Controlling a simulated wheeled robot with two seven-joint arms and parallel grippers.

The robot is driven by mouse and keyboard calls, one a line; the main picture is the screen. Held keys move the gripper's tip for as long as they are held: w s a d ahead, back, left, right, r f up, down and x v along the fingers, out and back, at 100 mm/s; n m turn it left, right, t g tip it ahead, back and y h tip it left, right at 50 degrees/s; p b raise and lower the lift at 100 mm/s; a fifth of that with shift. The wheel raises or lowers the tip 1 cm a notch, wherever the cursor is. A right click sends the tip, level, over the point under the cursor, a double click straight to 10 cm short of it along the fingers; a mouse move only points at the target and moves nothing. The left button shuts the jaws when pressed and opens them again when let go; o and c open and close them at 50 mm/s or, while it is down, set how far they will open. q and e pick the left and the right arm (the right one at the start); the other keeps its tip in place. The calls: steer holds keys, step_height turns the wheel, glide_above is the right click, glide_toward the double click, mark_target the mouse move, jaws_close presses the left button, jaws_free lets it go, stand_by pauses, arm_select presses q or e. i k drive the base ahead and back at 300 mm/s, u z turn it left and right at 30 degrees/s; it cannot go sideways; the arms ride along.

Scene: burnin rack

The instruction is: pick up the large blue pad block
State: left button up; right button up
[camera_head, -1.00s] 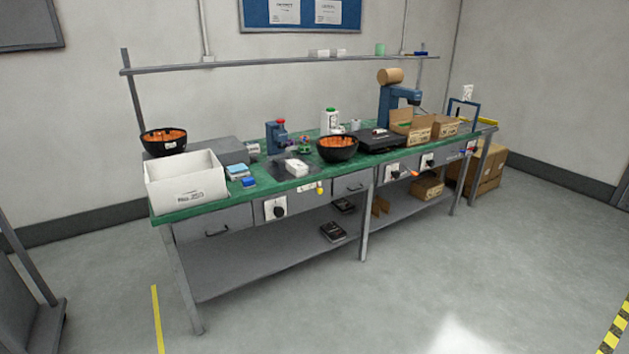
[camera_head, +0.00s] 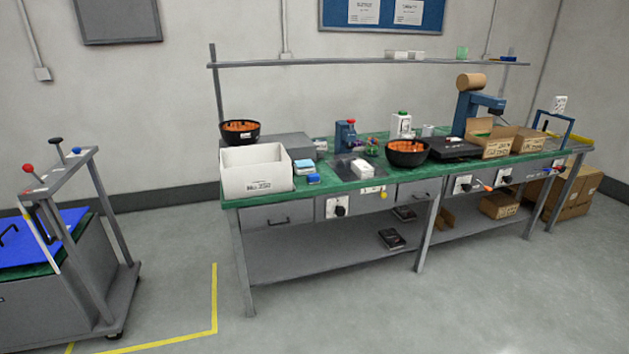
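A small blue block (camera_head: 313,179) lies on the green bench top, just right of the white box. A stack of light-blue and white pads (camera_head: 304,167) lies right behind it. From this distance I cannot tell which of these is the large blue pad block. A large flat blue panel (camera_head: 40,240) lies on the grey cart at the left. Neither of my grippers shows in the head view.
The workbench (camera_head: 262,196) has an open white box (camera_head: 256,172) at its left end. Black bowls (camera_head: 407,153) hold orange parts. A wheeled grey cart (camera_head: 60,300) stands at the left. Open floor (camera_head: 400,310) lies in front of the bench, with yellow tape (camera_head: 215,300).

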mark_target(313, 178)
steer(key=k, duration=0.55)
steer(key=z, duration=0.85)
steer(key=i, duration=1.15)
steer(key=z, duration=0.75)
steer(key=i, duration=1.8)
steer(key=u, duration=0.25)
steer(key=i, duration=0.95)
steer(key=u, duration=1.65)
steer(key=i, duration=0.9)
steer(key=u, duration=0.8)
